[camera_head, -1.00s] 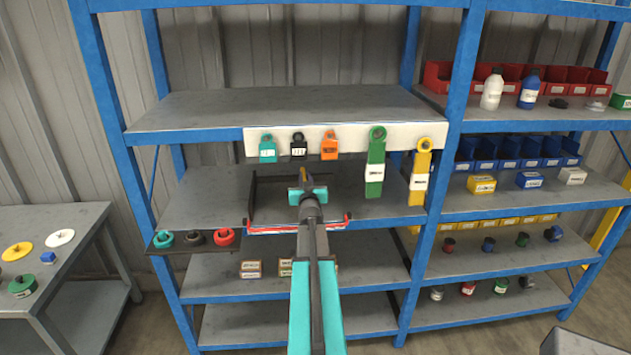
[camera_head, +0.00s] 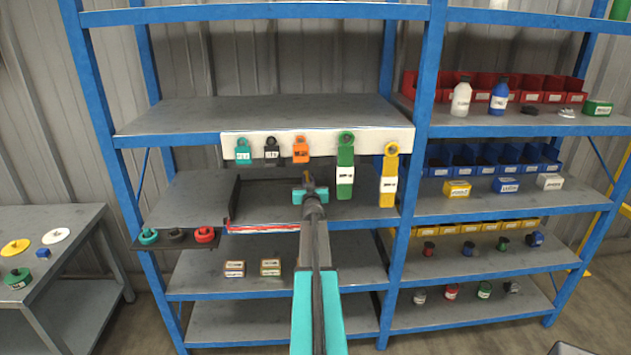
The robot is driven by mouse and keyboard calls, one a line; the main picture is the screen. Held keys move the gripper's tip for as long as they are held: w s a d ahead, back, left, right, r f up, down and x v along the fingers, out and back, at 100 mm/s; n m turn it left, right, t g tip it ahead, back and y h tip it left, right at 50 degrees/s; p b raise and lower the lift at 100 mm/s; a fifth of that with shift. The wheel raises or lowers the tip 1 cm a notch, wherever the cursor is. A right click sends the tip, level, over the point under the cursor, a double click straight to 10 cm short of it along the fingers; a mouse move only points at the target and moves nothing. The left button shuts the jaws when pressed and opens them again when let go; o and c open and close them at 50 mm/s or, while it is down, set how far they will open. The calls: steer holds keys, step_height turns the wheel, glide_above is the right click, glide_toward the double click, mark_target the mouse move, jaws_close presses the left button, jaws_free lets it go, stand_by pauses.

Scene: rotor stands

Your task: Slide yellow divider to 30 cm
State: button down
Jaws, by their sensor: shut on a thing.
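My gripper (camera_head: 309,184) is at the middle shelf, over the right part of a dark frame (camera_head: 234,200) with an upright wall at its left end. It is shut on what appears to be the yellow divider, which my gripper and wrist almost wholly hide. A red-and-white scale strip (camera_head: 262,228) runs along the shelf's front edge, to the left of my arm. My arm covers its right part, and its marks are too small to read.
A white board (camera_head: 375,140) above holds several hanging tags, including a long green one (camera_head: 345,180) and a long yellow one (camera_head: 389,185) close right of my gripper. A small dark ledge with rings (camera_head: 175,243) juts out at left. The shelf above (camera_head: 260,112) is empty.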

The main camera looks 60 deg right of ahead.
steer(key=shift+s+f, duration=0.25)
steer(key=shift+f, duration=0.25)
steer(key=c, duration=2)
jaws_free()
steer(key=shift+s, duration=0.1)
steer(key=shift+c, duration=0.2)
steer(key=o, duration=0.4)
steer(key=shift+s+r, duration=0.15)
steer(key=shift+r, duration=0.05)
steer(key=shift+c, duration=0.2)
steer(key=shift+r, duration=0.15)
steer(key=shift+d, duration=0.1)
steer(key=shift+s+r, duration=0.1)
steer(key=b+v, duration=0.2)
steer(key=v, duration=1.1)
steer(key=shift+a+b, duration=0.4)
steer(key=shift+s, duration=0.1)
